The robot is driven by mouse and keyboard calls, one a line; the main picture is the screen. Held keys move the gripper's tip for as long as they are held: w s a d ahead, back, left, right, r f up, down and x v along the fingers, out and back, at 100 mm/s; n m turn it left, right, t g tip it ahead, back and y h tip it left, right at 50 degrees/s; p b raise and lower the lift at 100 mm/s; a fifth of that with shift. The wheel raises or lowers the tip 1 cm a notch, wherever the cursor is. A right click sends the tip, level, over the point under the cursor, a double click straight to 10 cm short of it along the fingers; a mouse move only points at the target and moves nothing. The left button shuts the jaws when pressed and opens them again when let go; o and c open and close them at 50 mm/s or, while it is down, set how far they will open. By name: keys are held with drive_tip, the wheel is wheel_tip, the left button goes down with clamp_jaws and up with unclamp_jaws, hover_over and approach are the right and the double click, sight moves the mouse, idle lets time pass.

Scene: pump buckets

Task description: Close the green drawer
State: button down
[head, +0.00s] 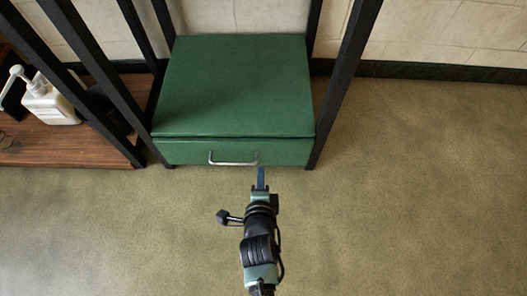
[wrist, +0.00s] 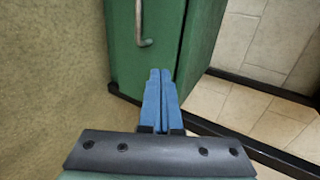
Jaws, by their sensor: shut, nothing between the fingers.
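The green drawer (head: 232,152) is the front of a low green box that stands between black posts in the head view. A silver bar handle (head: 233,158) is on its face. The drawer front looks flush or nearly flush with the box; I cannot tell whether a small gap is left. My gripper (head: 261,178) is shut and empty, just in front of the drawer, to the right of the handle. In the wrist view the blue fingers (wrist: 162,75) are together, pointing at the green front (wrist: 125,65), with the handle (wrist: 141,25) above them. I cannot tell whether they touch it.
A wooden shelf (head: 40,148) with a white pump bottle (head: 48,102) is at the left. A black post (head: 340,90) rises on the box's right side. The floor (head: 410,200) in front and to the right is clear. A tiled wall (head: 440,35) is behind.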

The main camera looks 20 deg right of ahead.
drive_tip(key=b, duration=0.4)
approach(262, 144)
drive_tip(key=x, duration=0.3)
drive_tip(key=f+x, duration=0.1)
drive_tip(key=x, duration=0.1)
drive_tip(key=shift+f, duration=0.15)
drive_tip(key=shift+w+d, duration=0.15)
drive_tip(key=shift+w, duration=0.4)
drive_tip(key=shift+r, duration=0.2)
